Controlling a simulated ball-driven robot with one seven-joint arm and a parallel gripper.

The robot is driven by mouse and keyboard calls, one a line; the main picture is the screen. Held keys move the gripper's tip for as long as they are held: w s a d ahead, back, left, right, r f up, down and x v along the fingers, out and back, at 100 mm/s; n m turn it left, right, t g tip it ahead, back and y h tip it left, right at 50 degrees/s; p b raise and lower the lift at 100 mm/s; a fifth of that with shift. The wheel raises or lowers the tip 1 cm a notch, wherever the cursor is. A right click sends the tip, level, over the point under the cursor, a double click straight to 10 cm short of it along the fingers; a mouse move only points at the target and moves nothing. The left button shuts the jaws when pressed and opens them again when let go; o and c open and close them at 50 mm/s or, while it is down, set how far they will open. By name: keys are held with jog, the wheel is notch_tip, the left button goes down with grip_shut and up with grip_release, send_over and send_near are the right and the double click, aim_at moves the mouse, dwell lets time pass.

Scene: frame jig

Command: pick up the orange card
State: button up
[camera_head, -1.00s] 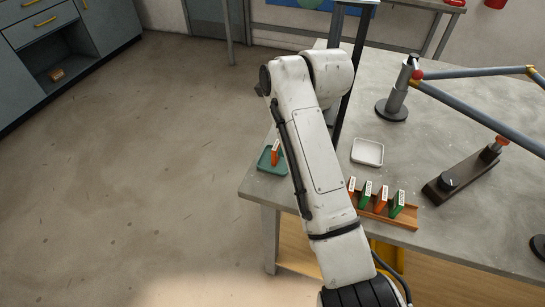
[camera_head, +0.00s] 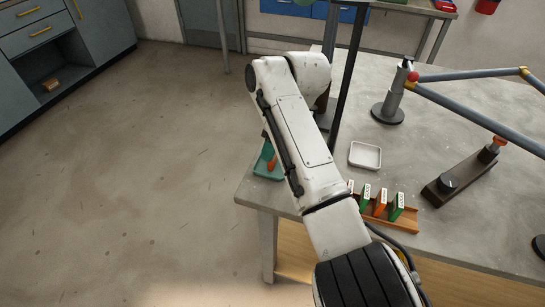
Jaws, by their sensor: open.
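An orange card (camera_head: 271,161) stands in the teal tray (camera_head: 262,172) at the table's left corner; its upper part is covered. Another orange card (camera_head: 380,203) stands in the wooden rack (camera_head: 404,222) between two green cards, the left one (camera_head: 364,198) and the right one (camera_head: 397,207). A further card at the rack's left end is mostly hidden by my arm. My gripper (camera_head: 267,141) is mostly hidden behind my arm; a small dark part of it shows just above the card in the tray. It is open. I cannot tell whether it touches that card.
An empty white tray (camera_head: 365,156) lies behind the rack. A dark clamp block (camera_head: 461,177) and a blue-grey tube frame (camera_head: 465,112) on a round-footed post (camera_head: 389,108) take up the table's right side. A dark upright stands behind my arm. The floor at left is clear.

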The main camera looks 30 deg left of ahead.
jog(key=x, duration=0.4)
jog(key=shift+f, duration=0.3)
jog(key=c, duration=0.7)
